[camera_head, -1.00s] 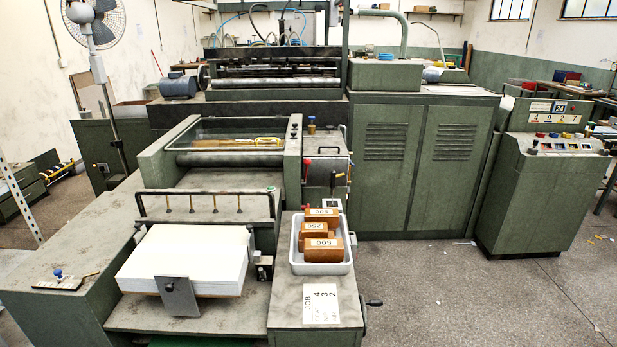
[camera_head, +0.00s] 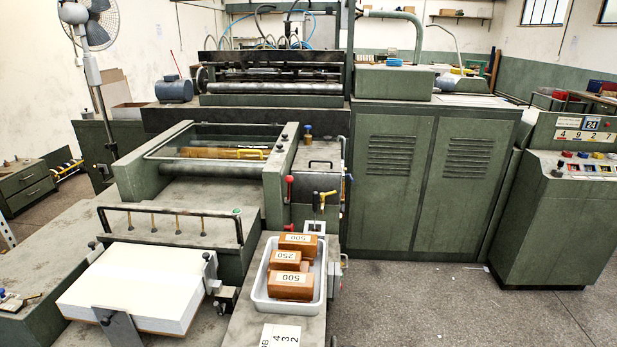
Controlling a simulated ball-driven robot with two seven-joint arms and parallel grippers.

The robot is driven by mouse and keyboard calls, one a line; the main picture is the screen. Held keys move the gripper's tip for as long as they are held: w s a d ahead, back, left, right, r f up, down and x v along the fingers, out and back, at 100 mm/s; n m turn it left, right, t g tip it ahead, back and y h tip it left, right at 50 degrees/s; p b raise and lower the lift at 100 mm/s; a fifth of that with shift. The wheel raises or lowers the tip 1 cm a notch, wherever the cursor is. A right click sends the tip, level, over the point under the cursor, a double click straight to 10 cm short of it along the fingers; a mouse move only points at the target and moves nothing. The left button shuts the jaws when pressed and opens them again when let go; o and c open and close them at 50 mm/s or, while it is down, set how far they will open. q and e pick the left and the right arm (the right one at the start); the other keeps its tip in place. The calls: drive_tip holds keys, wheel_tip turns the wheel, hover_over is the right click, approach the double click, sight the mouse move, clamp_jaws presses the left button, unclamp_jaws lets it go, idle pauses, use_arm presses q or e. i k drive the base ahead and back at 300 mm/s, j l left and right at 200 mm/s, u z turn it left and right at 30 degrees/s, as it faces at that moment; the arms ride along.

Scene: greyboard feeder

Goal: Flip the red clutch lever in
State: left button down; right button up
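The red clutch lever (camera_head: 289,183) shows as a small red knob on a short dark stem. It is on the side of the green feeder housing (camera_head: 277,172), just left of a black-knobbed lever (camera_head: 315,201). Its exact angle is too small to tell. Neither of my grippers is in the head view.
A white tray (camera_head: 258,300) with several orange-brown blocks sits on the side table in front of the lever. A white paper stack (camera_head: 135,280) lies to its left. A large green cabinet (camera_head: 430,185) stands behind on the right. Grey floor (camera_head: 420,310) at the right front is clear.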

sight(288, 179)
drive_tip(key=i+l, duration=0.2)
drive_tip(key=l, duration=0.15)
drive_tip(key=i+l, duration=0.2)
drive_tip(key=l, duration=0.2)
drive_tip(key=i+l+u, duration=0.1)
drive_tip(key=l, duration=0.25)
drive_tip(key=i+l, duration=0.3)
drive_tip(key=i+l+u, duration=0.1)
drive_tip(key=l, duration=0.35)
drive_tip(key=i, duration=0.1)
